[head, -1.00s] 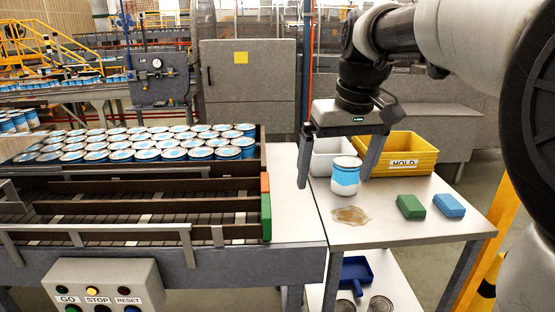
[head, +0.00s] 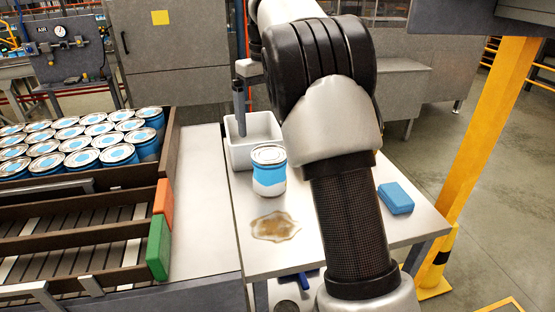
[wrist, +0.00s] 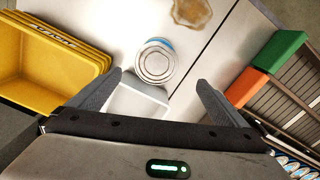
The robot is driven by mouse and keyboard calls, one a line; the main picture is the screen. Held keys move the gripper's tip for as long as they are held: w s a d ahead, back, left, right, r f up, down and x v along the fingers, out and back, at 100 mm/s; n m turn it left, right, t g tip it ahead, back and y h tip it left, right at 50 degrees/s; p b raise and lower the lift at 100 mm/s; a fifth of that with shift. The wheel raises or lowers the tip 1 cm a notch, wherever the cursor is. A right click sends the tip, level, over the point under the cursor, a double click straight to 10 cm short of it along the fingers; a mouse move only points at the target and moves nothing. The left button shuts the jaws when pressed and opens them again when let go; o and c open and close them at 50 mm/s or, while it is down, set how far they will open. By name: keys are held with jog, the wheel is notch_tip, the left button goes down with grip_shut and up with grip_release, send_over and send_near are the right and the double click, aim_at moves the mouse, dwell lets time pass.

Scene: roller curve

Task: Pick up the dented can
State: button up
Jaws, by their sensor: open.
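One can (head: 268,172) with a blue and white label stands upright on the side table, beside a brown spill; I cannot make out a dent. The wrist view shows its round lid (wrist: 154,63) from above. My gripper (wrist: 160,84) is open and empty, and in that view the can appears just beyond and between its fingertips, apart from them. In the head view one finger shows by the white bin, behind the can; my arm hides the rest of the gripper.
A white bin (head: 236,154) stands right behind the can. A yellow bin (wrist: 45,55) shows in the wrist view. A blue block (head: 395,197) lies at the table's right. Green (head: 158,248) and orange (head: 162,200) blocks edge the conveyor, where several cans (head: 82,160) stand in rows.

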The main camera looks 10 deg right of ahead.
aim_at(268, 153)
jog(key=f, duration=0.8)
jog(key=w+f+b, duration=0.1)
jog(key=f, duration=0.3)
jog(key=shift+d+f, duration=0.1)
jog(key=shift+d, duration=0.05)
jog(key=shift+s+d+f, duration=0.1)
jog(key=shift+s+f, duration=0.05)
jog(key=shift+f, duration=1.25)
jog(key=shift+s+d+f, duration=0.1)
jog(key=shift+f, duration=1.25)
